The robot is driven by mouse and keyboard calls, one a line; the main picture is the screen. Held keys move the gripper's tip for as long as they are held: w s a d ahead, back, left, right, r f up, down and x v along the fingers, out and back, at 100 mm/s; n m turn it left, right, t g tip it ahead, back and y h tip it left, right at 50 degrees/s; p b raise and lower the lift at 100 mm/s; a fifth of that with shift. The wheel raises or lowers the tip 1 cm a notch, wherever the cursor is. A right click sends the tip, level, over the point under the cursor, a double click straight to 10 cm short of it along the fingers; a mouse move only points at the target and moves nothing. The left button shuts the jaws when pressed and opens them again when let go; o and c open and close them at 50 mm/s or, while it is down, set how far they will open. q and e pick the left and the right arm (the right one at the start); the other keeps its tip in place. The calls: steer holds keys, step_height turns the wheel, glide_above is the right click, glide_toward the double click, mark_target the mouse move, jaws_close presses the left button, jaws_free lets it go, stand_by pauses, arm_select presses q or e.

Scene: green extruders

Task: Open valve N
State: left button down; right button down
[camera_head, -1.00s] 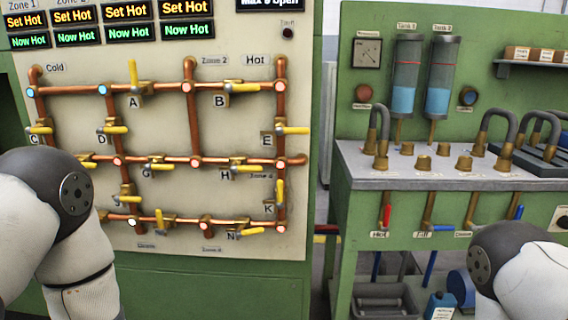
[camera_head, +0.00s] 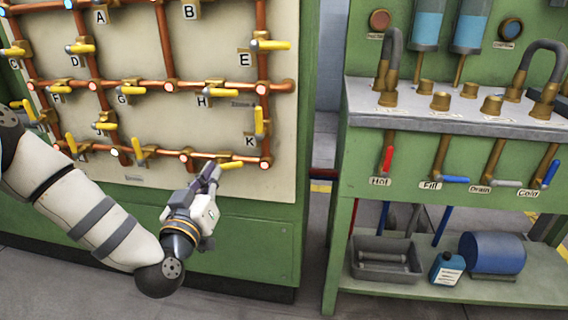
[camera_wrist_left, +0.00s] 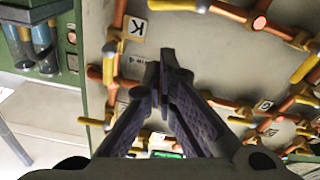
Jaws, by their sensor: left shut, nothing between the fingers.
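Valve N's yellow handle (camera_head: 231,164) is at the bottom right of the pipe panel and points right, roughly along the lower copper pipe. My left gripper (camera_head: 213,171) is shut and empty, in front of the panel just left of and below that handle. It hides the N label and part of the valve body. I cannot tell whether it touches the valve. In the left wrist view, which shows the panel upside down, the shut fingers (camera_wrist_left: 163,75) point at the panel, and a yellow handle (camera_wrist_left: 172,5), apparently N's, lies at the top edge. My right gripper is out of view.
Valve K's upright yellow handle (camera_head: 259,121) is just above and right of valve N. Other yellow handles and copper pipes (camera_head: 120,84) fill the panel. A green bench (camera_head: 440,125) with hoses stands at the right, across a narrow gap.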

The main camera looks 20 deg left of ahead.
arm_select(q)
steer(key=w+a+r, duration=0.1)
steer(key=w+r, duration=0.1)
glide_above(232, 167)
steer(key=a, duration=0.2)
steer(key=d+f, duration=0.1)
steer(key=s+d+f+b, duration=0.1)
steer(key=f, duration=0.1)
steer(key=shift+s+f+y, duration=0.1)
steer(key=shift+s+y, duration=0.1)
steer(key=shift+y, duration=0.2)
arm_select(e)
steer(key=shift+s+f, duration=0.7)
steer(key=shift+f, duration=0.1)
arm_select(q)
steer(key=shift+t, duration=0.3)
steer(key=m, duration=0.1)
steer(key=d+f+m+h+p, duration=0.1)
steer(key=m, duration=0.1)
steer(key=shift+f, duration=0.15)
steer(key=shift+f+m, duration=0.3)
steer(key=shift+f, duration=0.1)
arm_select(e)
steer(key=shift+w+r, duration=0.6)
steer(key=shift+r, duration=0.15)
